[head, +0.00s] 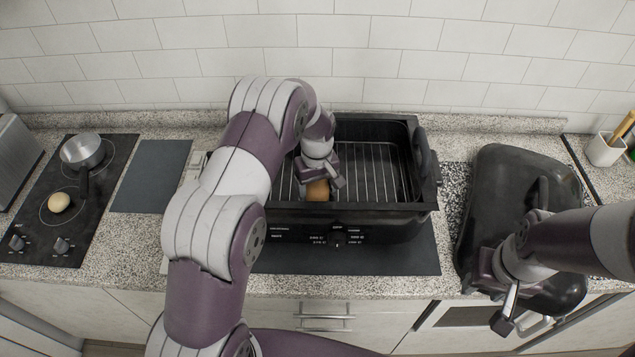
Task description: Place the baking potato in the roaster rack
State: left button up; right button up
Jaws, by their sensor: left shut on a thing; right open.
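In the head view a brown baking potato (318,190) is held by my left gripper (320,182), which is shut on it. Both are inside the black roaster (345,218), over its front left part. The wire roaster rack (368,170) shows in the roaster to the right of the gripper. I cannot tell whether the potato touches the rack. My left arm hides the roaster's left side. My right gripper (514,316) is open and empty, at the front of the large black lid (500,200) on the counter to the right.
A cooktop (100,205) at the left carries a small saucepan (83,150) and a pale round item (59,202). A dark mat (150,175) lies bare beside it. A white utensil holder (604,149) stands at the far right. The tiled wall closes off the back.

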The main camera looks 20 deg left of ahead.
aim_at(317, 184)
pick_arm(q)
jog(key=shift+w+f, duration=0.2)
jog(key=shift+f, duration=0.1)
jog(key=o, duration=1.1)
jog(key=shift+r, duration=0.1)
jog(key=shift+o, duration=0.2)
jog(key=shift+s, duration=0.1)
jog(key=shift+r, duration=0.2)
notch_tip(317, 184, up, 8)
jog(key=b, duration=0.3)
jog(key=shift+b, duration=0.35)
jog(key=s+r+m+p, duration=0.1)
jog(key=s+m, duration=0.3)
jog(key=s, duration=0.7)
jog(key=s+r+m+t, duration=0.1)
jog(key=s+r+m, duration=0.2)
jog(key=s, duration=0.8)
jog(key=shift+s+r+m+p, duration=0.15)
jog(key=shift+m+p, duration=0.2)
jog(key=shift+m, duration=0.05)
